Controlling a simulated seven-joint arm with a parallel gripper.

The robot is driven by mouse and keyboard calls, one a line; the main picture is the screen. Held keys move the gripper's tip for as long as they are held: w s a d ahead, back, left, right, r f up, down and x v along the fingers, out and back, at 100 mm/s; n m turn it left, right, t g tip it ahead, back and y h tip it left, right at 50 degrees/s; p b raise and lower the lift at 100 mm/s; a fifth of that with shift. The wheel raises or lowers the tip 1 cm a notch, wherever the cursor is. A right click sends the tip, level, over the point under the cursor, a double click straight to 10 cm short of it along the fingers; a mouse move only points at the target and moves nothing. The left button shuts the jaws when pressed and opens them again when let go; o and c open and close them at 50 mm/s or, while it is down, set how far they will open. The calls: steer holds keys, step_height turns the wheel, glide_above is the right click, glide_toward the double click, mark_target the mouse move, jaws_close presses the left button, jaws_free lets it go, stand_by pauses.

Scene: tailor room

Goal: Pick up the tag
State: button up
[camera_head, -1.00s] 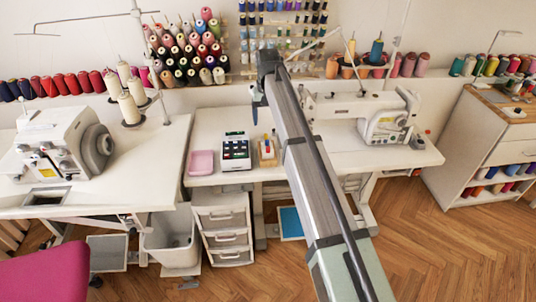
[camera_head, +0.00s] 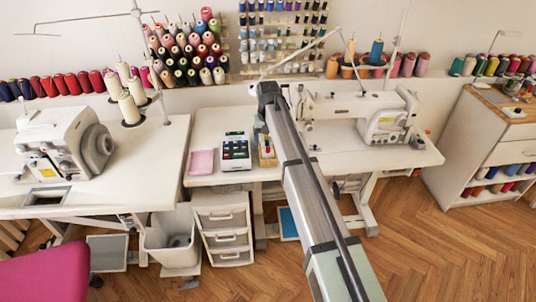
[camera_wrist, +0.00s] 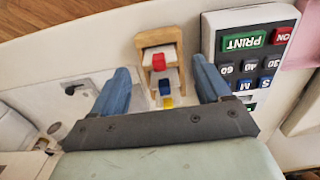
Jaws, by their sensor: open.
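I cannot make out for certain which thing is the tag. In the wrist view a small wooden holder (camera_wrist: 147,40) with red, blue and yellow pieces (camera_wrist: 165,88) lies between and beyond my open blue fingers. My gripper (camera_wrist: 160,66) holds nothing. To the right of it is a grey label printer (camera_wrist: 262,18) with a green PRINT key; it also shows in the head view (camera_head: 236,150). In the head view my arm's end is over the sewing table, just above the wooden holder (camera_head: 266,160), partly hiding it; the fingers are not clear there.
A pink tray (camera_head: 202,162) lies left of the printer on the white table (camera_head: 210,127). A sewing machine (camera_head: 385,118) stands to the right, and an overlocker (camera_head: 62,150) on the left table. Thread cones (camera_head: 188,50) line the wall.

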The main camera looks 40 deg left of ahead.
mark_target(268, 147)
step_height(268, 147, down, 4)
steer(key=shift+r, duration=0.25)
steer(key=c, duration=1.1)
steer(key=shift+r, duration=0.1)
